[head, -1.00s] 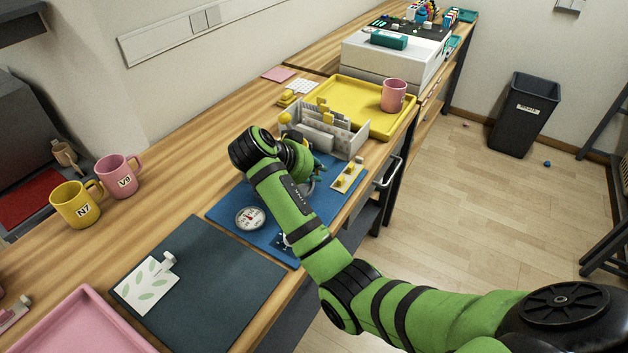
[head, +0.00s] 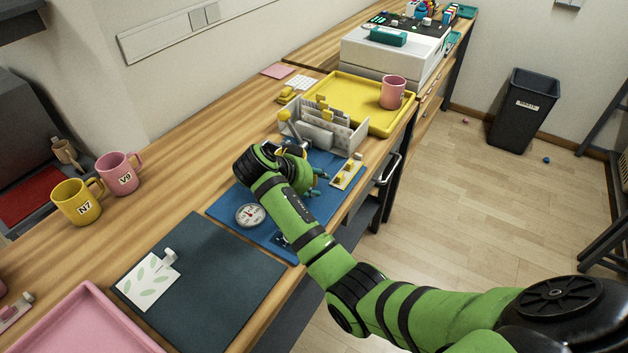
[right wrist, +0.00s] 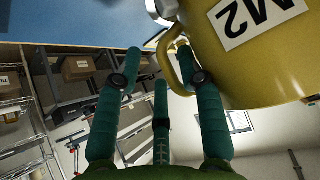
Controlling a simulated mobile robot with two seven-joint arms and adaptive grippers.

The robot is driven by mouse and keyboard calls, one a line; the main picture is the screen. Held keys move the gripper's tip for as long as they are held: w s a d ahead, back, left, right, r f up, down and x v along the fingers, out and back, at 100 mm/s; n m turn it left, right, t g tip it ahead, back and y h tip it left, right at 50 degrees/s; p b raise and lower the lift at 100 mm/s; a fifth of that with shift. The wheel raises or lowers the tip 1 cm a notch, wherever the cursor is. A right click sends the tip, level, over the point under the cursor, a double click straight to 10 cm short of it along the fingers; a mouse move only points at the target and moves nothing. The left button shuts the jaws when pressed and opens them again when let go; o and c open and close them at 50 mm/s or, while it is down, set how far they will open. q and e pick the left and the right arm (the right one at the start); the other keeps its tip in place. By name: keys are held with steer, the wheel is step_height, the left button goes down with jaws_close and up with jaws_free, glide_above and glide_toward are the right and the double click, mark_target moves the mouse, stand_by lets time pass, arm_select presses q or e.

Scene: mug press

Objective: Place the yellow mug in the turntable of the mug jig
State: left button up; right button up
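A yellow mug marked M2 (right wrist: 262,50) fills the upper right of the right wrist view, above the blue mat of the jig. Its handle (right wrist: 174,62) lies close beside a finger of my right gripper (right wrist: 160,60). The teal fingers stand apart, with a gap between them. In the head view my right gripper (head: 318,178) is over the blue mat (head: 335,212), partly hidden by its own wrist. The arm hides most of the jig and turntable, so I cannot tell how the mug is seated. A yellow-knobbed lever (head: 285,116) rises behind. My left gripper is out of view.
Another yellow mug, N7 (head: 76,205), and a pink mug, V9 (head: 119,175), stand at the left. A gauge (head: 250,215) sits on the blue mat. A grey divided organiser (head: 340,134) and a yellow tray (head: 352,90) with a pink mug (head: 393,92) stand behind.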

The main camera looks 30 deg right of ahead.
steer(key=shift+r, duration=0.15)
steer(key=v, duration=1.2)
steer(key=shift+b, duration=0.4)
